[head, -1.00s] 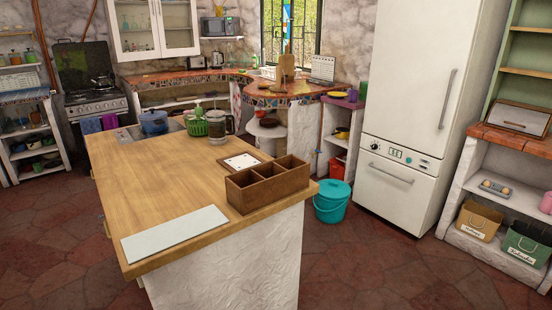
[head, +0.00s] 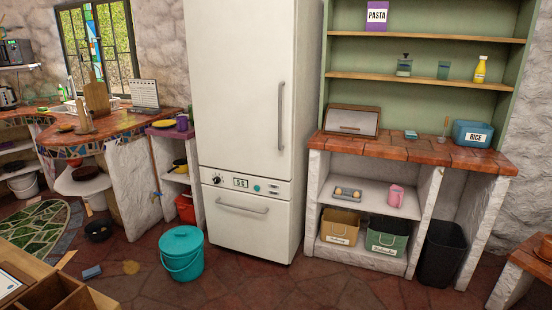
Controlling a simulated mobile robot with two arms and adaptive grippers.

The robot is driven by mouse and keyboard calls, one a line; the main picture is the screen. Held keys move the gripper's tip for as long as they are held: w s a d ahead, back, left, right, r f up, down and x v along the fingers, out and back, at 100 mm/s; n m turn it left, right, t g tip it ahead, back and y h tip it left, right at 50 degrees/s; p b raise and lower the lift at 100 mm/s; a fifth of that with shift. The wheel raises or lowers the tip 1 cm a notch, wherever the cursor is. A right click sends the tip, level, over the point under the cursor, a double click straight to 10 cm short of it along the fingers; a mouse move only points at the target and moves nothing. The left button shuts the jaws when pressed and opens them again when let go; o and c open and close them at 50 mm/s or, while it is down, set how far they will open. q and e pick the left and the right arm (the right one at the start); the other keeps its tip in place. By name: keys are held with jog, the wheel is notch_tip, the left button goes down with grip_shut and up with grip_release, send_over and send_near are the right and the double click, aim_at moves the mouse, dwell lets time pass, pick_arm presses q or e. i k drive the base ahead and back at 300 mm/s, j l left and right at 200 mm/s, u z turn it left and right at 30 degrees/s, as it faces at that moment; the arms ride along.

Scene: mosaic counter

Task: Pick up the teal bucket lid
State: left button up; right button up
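The teal bucket (head: 183,264) stands upright on the floor, left of the white fridge, in the lower left part of the head view. Its teal lid (head: 181,240) sits on top and covers the opening. A thin handle hangs across the bucket's front.
The white fridge (head: 250,130) stands right of the bucket. The wooden island (head: 105,300) with a brown divided box (head: 55,296) is at the lower left. A small blue object (head: 92,272) and a dark bowl (head: 99,230) lie on the floor. The floor before the fridge is clear.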

aim_at(182, 240)
jog(key=i+l+z, duration=0.1)
jog(key=i, duration=0.6)
jog(key=i+l+z, duration=0.15)
jog(key=i, duration=0.55)
jog(key=i+j+u, duration=0.15)
jog(key=i+u, duration=0.25)
jog(key=i+j+u, duration=0.1)
jog(key=i+u, duration=0.55)
jog(key=u, duration=0.15)
jog(key=i+l+u, duration=0.15)
jog(key=i+u, duration=0.25)
jog(key=k, duration=0.05)
